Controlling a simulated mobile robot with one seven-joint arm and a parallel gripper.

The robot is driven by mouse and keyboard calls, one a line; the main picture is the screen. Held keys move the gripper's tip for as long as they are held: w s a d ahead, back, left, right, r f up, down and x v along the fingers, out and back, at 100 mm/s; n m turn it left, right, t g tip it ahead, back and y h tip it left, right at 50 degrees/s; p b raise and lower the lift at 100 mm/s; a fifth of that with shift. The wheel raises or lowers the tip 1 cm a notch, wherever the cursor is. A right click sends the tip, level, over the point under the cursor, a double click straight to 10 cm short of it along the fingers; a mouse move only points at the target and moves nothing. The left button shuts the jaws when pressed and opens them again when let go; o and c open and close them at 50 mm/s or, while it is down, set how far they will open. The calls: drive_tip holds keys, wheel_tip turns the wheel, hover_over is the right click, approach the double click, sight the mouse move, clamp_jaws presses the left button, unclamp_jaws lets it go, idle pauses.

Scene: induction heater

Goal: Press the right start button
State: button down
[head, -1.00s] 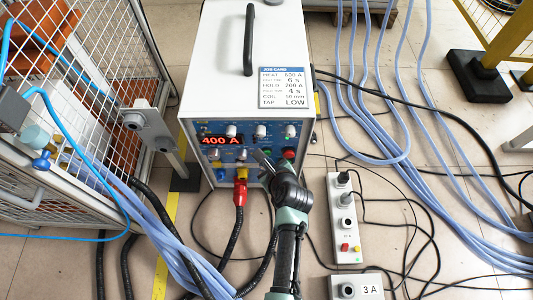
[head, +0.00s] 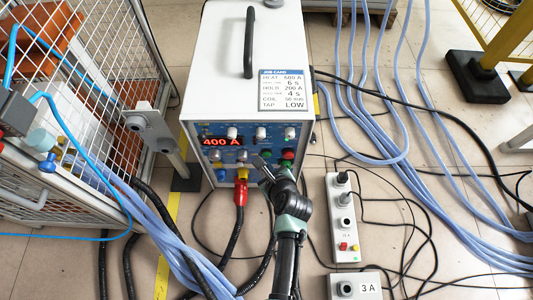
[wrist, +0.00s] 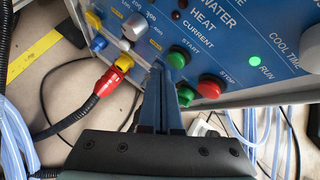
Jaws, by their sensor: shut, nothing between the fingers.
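The heater's blue control panel (head: 250,142) faces me under a white case. In the head view my gripper (head: 264,163) is in front of the lower right of the panel. I cannot tell whether it touches the panel.
A red plug (head: 240,192) with a black cable hangs just left of my gripper. A wire cage (head: 85,115) stands on the left.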

drive_tip(key=s+p, duration=0.3)
drive_tip(key=s, duration=0.2)
idle(0.4)
idle(0.8)
